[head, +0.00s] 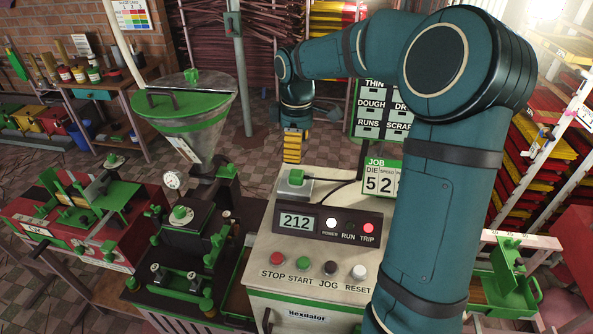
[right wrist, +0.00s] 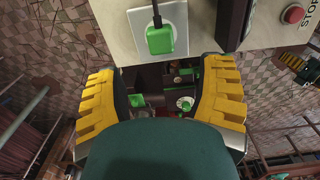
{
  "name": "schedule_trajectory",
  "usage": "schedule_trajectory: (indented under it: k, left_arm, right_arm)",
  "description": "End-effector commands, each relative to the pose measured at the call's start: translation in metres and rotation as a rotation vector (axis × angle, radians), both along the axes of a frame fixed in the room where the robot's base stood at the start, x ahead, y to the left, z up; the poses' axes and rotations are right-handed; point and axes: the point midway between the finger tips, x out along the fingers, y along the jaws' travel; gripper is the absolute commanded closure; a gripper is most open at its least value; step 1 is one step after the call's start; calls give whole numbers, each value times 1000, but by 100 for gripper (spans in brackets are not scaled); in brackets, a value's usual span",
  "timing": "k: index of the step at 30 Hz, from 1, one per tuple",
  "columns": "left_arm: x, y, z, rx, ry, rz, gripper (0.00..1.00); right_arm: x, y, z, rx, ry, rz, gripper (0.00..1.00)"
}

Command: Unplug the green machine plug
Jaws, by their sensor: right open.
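The green plug (head: 296,176) sits in a pale square socket plate (head: 285,190) on top of the cream control cabinet (head: 330,270), at its back left corner. A black cable runs from the plug to the right. In the right wrist view the plug (right wrist: 160,40) shows upright in the picture on its white plate, beyond the fingertips. My right gripper (head: 292,150) has yellow ridged fingers and hangs just behind and above the plug in the head view. Its fingers (right wrist: 160,75) are wide apart with nothing between them, and the plug is not touched. My left gripper is not in view.
The control panel (head: 325,222) with display and buttons is in front of the socket. The green-rimmed hopper (head: 188,105) and dark extruder (head: 180,245) stand to the left. A JOB sign (head: 380,180) stands close on the right. Tiled floor lies open behind.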

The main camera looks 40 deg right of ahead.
Motion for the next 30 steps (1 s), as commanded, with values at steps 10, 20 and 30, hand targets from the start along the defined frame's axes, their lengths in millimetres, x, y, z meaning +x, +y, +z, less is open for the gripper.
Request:
schedule_trajectory:
  k: [10, 20, 30]
  left_arm:
    - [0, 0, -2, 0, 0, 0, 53]
    - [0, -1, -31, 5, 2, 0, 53]
    - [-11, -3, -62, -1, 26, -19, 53]
  right_arm:
    - [0, 0, -2, 0, 0, 0, 31]
    - [0, 0, -31, 0, 0, 0, 31]
    - [0, 0, -74, 0, 1, 0, 31]
